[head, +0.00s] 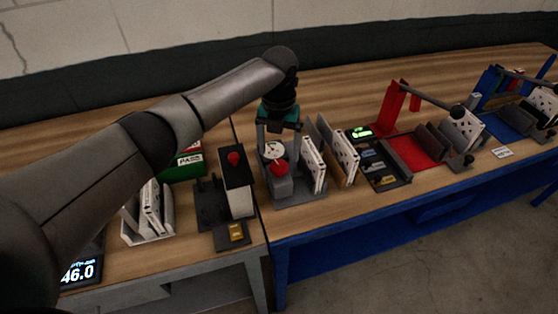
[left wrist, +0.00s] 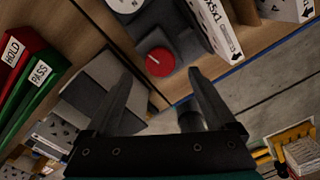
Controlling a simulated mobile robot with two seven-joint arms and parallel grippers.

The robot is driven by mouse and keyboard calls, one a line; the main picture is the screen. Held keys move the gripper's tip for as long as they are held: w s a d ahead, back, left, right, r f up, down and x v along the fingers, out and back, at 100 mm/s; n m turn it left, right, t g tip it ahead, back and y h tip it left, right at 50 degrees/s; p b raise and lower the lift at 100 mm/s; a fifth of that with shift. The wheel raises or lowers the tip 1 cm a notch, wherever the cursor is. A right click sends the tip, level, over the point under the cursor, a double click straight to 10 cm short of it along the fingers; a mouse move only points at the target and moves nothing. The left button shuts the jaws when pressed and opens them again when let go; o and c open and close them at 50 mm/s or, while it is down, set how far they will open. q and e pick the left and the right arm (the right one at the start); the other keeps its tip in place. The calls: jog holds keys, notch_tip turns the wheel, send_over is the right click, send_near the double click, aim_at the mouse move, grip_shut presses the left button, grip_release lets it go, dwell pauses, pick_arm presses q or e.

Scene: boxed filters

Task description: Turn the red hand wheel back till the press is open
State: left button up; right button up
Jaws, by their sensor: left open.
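The red hand wheel (head: 279,167) sits on the front of a small grey press (head: 297,190) near the middle of the head view. A white round dial (head: 275,150) is just behind the wheel. In the left wrist view the wheel (left wrist: 159,62) is a red disc with a pale line across it. My left gripper (head: 278,138) is above the press. Its two fingers (left wrist: 160,85) are spread wide and empty, one on each side of the wheel in that view, apart from it. Whether the press is open cannot be told. My right gripper is not in view.
White filter boxes (head: 345,155) stand right of the press. A dark box with a red knob (head: 234,158) stands close on its left. A red fixture (head: 395,110) and blue fixture (head: 488,85) are farther right. Green and red bins (left wrist: 38,85) lie left in the wrist view.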

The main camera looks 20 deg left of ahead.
aim_at(279, 165)
pick_arm(q)
notch_tip(279, 165, down, 5)
dwell(0.3)
jog(key=c, duration=1.4)
